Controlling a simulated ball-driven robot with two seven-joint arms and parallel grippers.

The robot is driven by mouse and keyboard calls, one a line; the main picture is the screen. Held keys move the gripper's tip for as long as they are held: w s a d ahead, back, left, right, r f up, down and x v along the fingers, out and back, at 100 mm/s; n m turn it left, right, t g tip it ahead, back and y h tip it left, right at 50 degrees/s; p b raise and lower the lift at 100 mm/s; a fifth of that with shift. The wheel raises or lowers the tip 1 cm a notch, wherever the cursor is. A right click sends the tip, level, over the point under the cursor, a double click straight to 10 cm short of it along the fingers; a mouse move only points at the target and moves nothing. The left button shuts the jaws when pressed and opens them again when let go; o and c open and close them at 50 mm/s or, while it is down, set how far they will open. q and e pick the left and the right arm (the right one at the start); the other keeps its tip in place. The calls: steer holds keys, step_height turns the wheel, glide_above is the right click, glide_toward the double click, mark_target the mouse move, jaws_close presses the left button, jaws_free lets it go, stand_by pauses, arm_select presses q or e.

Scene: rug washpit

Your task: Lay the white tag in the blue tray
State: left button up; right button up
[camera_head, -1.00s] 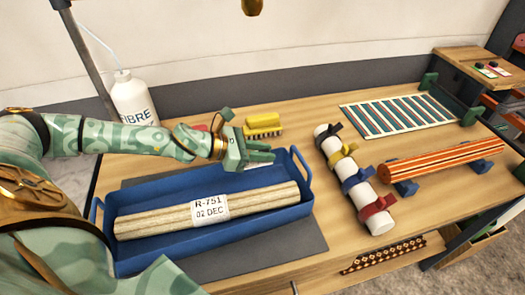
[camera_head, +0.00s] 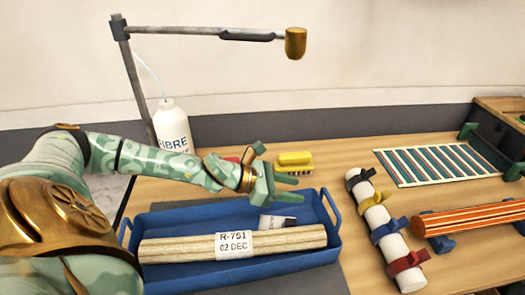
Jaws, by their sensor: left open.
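The blue tray (camera_head: 180,222) stands on the wooden bench below my left arm. A small white tag (camera_head: 270,219) with a dark end lies inside it, behind a pale rolled rug (camera_head: 180,248) that wears a white "R-751 02 DEC" band (camera_head: 235,244). My left gripper (camera_head: 300,184) is open above the back right part of the tray. Its fingers point right, and a visible gap separates them from the tag. My right gripper is not in view.
A yellow brush (camera_head: 295,159) lies behind the gripper. A white bottle (camera_head: 172,125) and a lamp arm (camera_head: 200,32) stand at back left. To the right are a white roll with coloured straps (camera_head: 378,216), an orange striped roll (camera_head: 475,218) and a striped rug (camera_head: 440,163).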

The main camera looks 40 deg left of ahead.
arm_select(q)
steer(key=p+v, duration=0.7)
steer(key=v, duration=0.4)
